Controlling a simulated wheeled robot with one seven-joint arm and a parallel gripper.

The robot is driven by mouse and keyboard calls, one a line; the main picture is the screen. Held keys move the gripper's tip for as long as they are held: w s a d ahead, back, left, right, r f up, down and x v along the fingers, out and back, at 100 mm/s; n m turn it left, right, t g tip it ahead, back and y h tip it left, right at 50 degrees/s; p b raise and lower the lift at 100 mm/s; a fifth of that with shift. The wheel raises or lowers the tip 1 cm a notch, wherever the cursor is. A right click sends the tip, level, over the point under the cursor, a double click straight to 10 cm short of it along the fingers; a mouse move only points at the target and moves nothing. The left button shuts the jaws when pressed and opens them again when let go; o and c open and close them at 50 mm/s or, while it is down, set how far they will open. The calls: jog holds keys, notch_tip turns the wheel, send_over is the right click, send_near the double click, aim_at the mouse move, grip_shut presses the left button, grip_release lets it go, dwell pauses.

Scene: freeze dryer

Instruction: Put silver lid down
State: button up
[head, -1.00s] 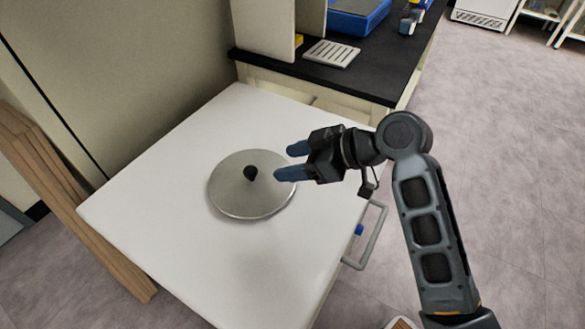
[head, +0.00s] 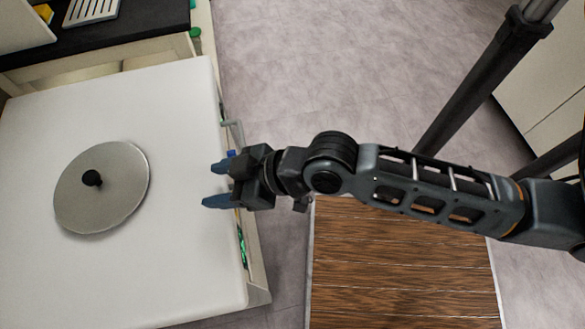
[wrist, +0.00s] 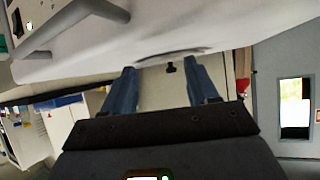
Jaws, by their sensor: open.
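The silver lid (head: 115,205) is a round metal disc with a black knob (head: 92,178). It lies knob up on the white top (head: 185,120) of a cart or cabinet, left in the head view. My gripper (head: 212,184) is open and empty, with its blue fingers pointing left at the right edge of that top. It is apart from the lid, to its right. In the wrist view both fingers of my gripper (wrist: 160,88) show spread apart, with the lid's edge and dark knob (wrist: 171,67) beyond them.
A dark counter (head: 140,35) with a white slotted tray (head: 92,10) stands behind the white top. A handle (head: 236,135) sticks out at its right side. A brown wooden slatted surface (head: 400,270) is at the lower middle. Grey floor (head: 320,75) is open behind my arm.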

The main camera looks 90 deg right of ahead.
jog(key=s+a+r+t, duration=0.2)
jog(key=s+r+t, duration=0.1)
jog(key=s+r, duration=0.7)
jog(key=s, duration=0.4)
jog(key=shift+s, duration=0.1)
